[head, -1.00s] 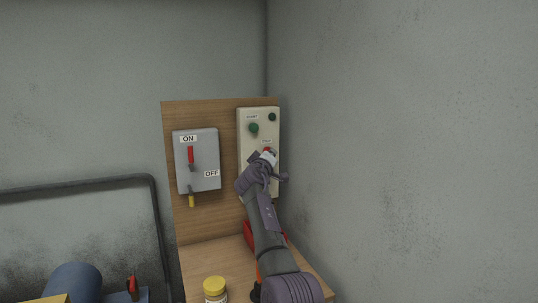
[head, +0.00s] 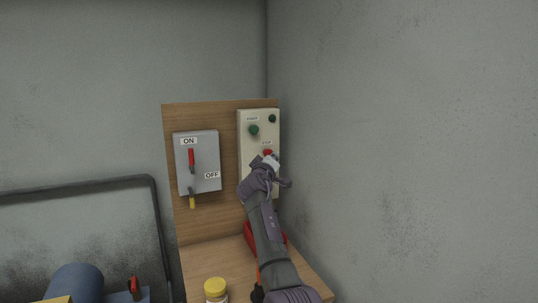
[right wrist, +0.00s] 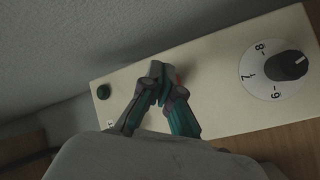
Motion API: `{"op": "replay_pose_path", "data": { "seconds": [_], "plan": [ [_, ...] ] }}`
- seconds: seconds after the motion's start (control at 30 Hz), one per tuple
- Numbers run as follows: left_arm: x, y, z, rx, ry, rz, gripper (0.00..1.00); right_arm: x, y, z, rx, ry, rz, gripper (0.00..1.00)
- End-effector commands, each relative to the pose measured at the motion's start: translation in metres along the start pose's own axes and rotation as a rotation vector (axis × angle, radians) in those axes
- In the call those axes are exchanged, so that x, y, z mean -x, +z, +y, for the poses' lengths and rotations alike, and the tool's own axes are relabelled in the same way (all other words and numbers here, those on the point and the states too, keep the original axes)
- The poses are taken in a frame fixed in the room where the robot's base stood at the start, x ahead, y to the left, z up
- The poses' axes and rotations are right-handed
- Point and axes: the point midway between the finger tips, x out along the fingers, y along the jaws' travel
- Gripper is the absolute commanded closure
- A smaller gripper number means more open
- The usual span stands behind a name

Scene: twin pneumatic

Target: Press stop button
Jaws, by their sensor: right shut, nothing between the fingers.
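The red stop button (head: 267,153) sits on the pale control panel (head: 244,168), just below its STOP label. My right gripper (head: 270,161) is in front of the panel, its fingertips right at the lower edge of the button in the picture. My left gripper is not in view.
A green start button (head: 254,130) and a smaller green one (head: 272,118) are higher on the panel. A grey ON/OFF switch box (head: 205,160) is to its left. A dial (right wrist: 288,66) is on the panel. A yellow-lidded jar (head: 215,287) stands below; a wall (head: 400,150) is close right.

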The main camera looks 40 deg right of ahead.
Motion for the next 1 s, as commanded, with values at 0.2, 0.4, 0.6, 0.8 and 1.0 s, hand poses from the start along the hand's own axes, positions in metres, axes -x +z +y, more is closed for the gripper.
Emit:
{"op": "replay_pose_path", "data": {
  "seconds": [0.2, 0.4, 0.6, 0.8, 1.0],
  "plan": [
    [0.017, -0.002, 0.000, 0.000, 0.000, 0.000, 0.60, 0.011, 0.004, 0.009, -0.001, 0.001, -0.001, 1.00],
    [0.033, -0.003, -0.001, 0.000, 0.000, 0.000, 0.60, 0.028, 0.013, 0.017, 0.001, 0.000, 0.000, 1.00],
    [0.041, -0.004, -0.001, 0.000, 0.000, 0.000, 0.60, 0.039, 0.020, 0.022, 0.000, 0.000, 0.000, 1.00],
    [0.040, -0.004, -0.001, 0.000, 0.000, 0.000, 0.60, 0.040, 0.022, 0.021, 0.000, 0.000, -0.001, 1.00],
    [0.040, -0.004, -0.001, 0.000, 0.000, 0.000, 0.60, 0.040, 0.021, 0.021, 0.000, 0.000, 0.000, 1.00]
  ]
}}
